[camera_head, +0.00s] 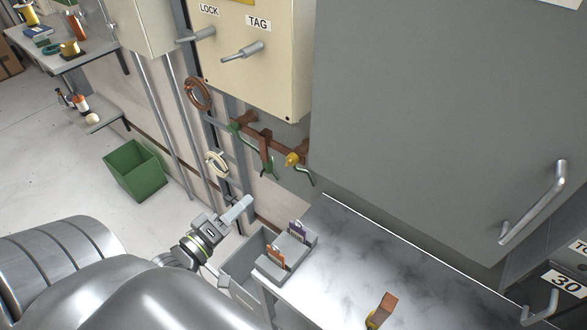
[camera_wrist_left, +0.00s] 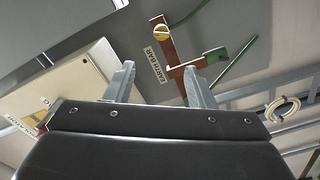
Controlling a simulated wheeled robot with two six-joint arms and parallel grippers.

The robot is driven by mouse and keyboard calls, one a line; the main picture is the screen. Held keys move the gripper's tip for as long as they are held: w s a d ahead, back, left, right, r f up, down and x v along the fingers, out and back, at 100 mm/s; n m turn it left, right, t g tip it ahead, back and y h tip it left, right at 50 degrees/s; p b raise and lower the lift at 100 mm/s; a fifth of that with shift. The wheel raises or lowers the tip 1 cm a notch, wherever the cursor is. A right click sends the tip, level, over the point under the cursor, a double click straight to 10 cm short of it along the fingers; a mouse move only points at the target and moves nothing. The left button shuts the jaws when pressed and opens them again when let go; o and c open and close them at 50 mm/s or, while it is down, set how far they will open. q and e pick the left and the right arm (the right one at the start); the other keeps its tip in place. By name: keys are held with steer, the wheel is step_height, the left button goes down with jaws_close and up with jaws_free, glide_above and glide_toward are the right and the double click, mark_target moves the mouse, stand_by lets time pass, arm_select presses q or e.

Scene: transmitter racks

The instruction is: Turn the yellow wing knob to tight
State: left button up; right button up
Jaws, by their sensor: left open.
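The yellow wing knob (camera_head: 292,159) sits at the right end of a copper earth bar (camera_head: 266,146) on the wall, below the cream cabinet. My right gripper is in neither view.
The cream cabinet (camera_head: 262,85) with lever handles is above the bar, and a large grey cabinet (camera_head: 430,110) is to its right. A metal worktop (camera_head: 345,250) holding a tag holder (camera_head: 287,255) lies below.

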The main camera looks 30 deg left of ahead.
mark_target(288, 165)
arm_select(q)
steer(key=w, duration=0.5)
steer(key=w+b, duration=0.1)
steer(key=w, duration=0.5)
steer(key=w+d, duration=0.1)
steer(key=w, duration=0.5)
steer(key=shift+f, duration=0.1)
steer(key=shift+s, duration=0.1)
steer(key=c, duration=0.9)
